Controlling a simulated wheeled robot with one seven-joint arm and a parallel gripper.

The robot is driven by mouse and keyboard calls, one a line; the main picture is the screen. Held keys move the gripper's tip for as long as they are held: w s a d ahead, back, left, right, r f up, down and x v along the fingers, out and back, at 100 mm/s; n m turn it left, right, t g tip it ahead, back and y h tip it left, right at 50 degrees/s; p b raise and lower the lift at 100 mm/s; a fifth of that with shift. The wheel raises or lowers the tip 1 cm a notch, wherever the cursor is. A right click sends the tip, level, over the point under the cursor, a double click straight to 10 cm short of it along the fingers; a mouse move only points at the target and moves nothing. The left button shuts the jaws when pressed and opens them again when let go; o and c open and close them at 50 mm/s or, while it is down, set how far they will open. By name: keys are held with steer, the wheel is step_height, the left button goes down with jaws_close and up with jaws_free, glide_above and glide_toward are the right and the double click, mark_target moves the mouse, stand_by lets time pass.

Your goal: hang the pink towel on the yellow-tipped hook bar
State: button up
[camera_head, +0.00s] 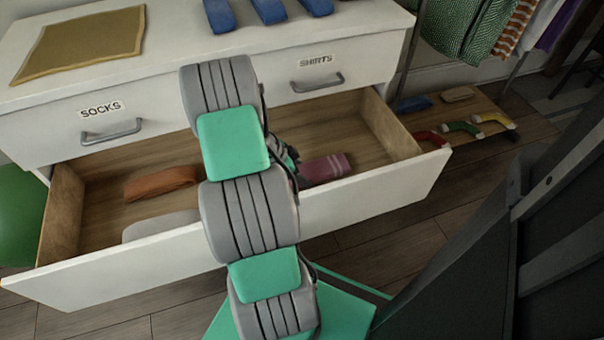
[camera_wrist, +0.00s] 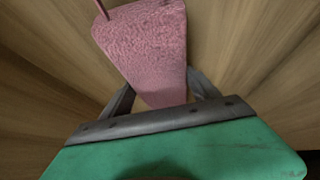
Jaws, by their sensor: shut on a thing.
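The pink towel (camera_head: 328,168) lies in the open lower drawer, right of my arm in the head view. In the wrist view the pink towel (camera_wrist: 145,42) is a rough-textured folded piece that narrows between the fingers. My gripper (camera_wrist: 160,84) is shut on the towel, one dark finger on each side of it. In the head view my arm hides most of the gripper. I cannot make out a yellow-tipped hook bar in either view.
The open drawer (camera_head: 270,226) has raised walls around the towel. An orange cloth (camera_head: 160,182) and a pale item (camera_head: 160,226) lie in its left part. Closed drawers labelled SOCKS and SHIRTS sit above. Hanging clothes (camera_head: 468,35) are at upper right, above a low wooden board (camera_head: 462,112).

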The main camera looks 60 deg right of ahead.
steer(key=o, duration=1.7)
